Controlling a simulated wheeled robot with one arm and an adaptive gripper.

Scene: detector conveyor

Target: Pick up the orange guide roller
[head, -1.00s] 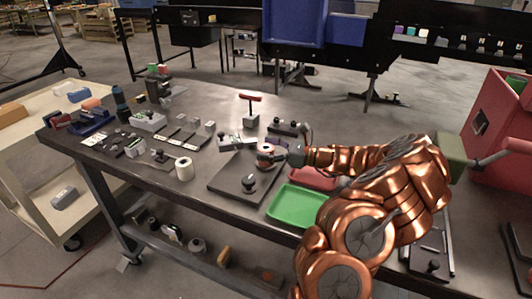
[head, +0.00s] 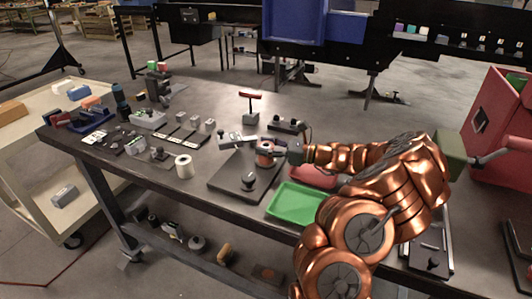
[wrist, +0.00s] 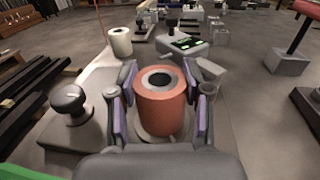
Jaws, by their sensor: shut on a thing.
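The orange guide roller (wrist: 160,112) is an upright short cylinder with a pale ring and a dark bore on top. My gripper (wrist: 162,103) is shut on it, with purple-padded fingers on its left and right sides. In the head view the roller (head: 264,156) shows at the end of my arm, over the back right part of a dark base plate (head: 225,184). A round grey seat (wrist: 150,137) shows beneath the roller. I cannot tell whether the roller touches it.
A black knob (head: 249,182) stands on the plate's front part. A white roll (head: 184,166) stands to the left. A green tray (head: 296,204) and a red tray (head: 312,177) lie at the right. A red-topped T-handle (head: 250,95) rises behind.

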